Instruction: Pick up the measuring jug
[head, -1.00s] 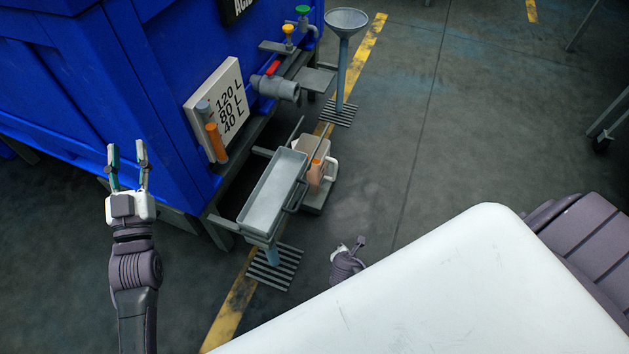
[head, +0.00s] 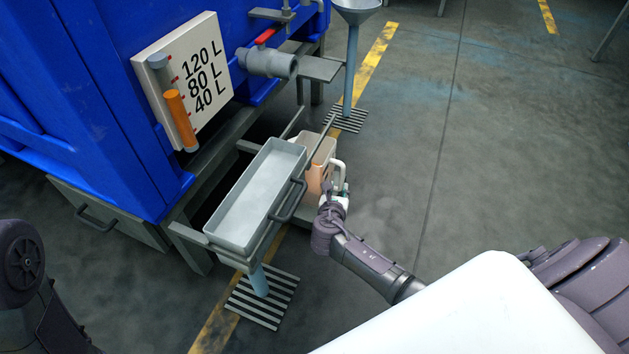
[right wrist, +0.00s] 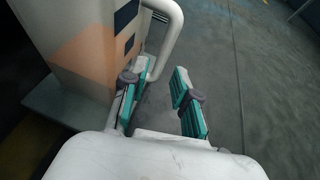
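The measuring jug (head: 316,176), pale with an orange lower part and a white handle, stands behind and to the right of the grey tray in the head view. The tray's rail partly hides it. My right gripper (head: 340,190) is at its handle side. In the right wrist view the jug (right wrist: 82,48) fills the upper left. Its handle (right wrist: 172,42) curves down toward my open right gripper (right wrist: 160,104), and its lower end is close to the left finger. Contact cannot be told. My left gripper is not in view.
The grey tray (head: 245,208) on a post stands left of the jug. The blue tank (head: 85,80), with a valve (head: 268,63) and a level gauge board (head: 215,75), is at the upper left. A funnel stand (head: 352,60) rises behind. The floor on the right is clear.

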